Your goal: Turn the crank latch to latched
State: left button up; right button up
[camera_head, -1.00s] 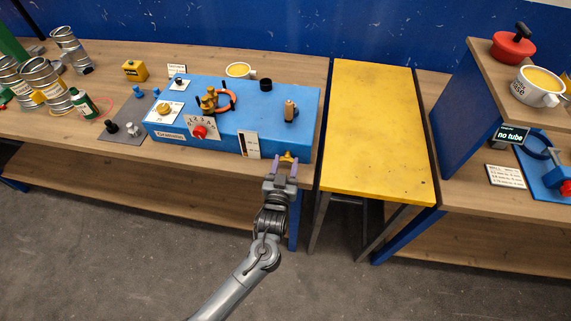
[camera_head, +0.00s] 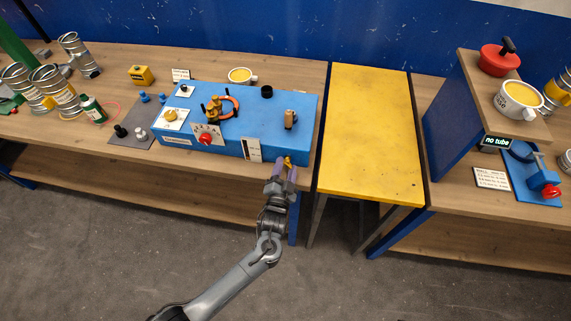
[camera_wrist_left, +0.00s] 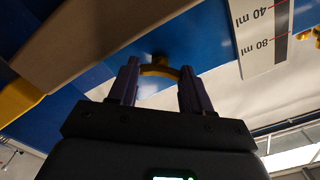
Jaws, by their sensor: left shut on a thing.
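The blue machine box (camera_head: 240,112) stands on the left wooden bench. The crank latch (camera_head: 288,161) is a small yellow piece on the front face near the right corner. In the left wrist view it is a curved yellow-brown piece (camera_wrist_left: 160,71) on the blue face. My left gripper (camera_head: 285,172) reaches up from below, its purple fingers on either side of the latch. In the left wrist view the gripper (camera_wrist_left: 159,82) is shut on the latch, whose curve spans between the fingers. The fingers partly hide the latch. My right gripper is not in view.
A white gauge plate (camera_head: 251,149) is on the box front, left of the latch. A red knob (camera_head: 206,139) is further left. A yellow-topped table (camera_head: 372,135) stands to the right across a narrow gap. The floor (camera_head: 120,240) in front is clear.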

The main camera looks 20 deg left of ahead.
pick_arm(q)
jog(key=m+p, duration=0.2)
jog(key=m, duration=0.2)
jog(key=shift+r+m+p, duration=0.1)
jog(key=shift+m+p, duration=0.2)
jog(key=shift+p, duration=0.05)
jog(key=shift+m+p, duration=1)
jog(key=shift+m, duration=1.3)
jog(key=o, duration=1.1)
jog(key=shift+c, duration=0.2)
jog(key=shift+f, duration=0.2)
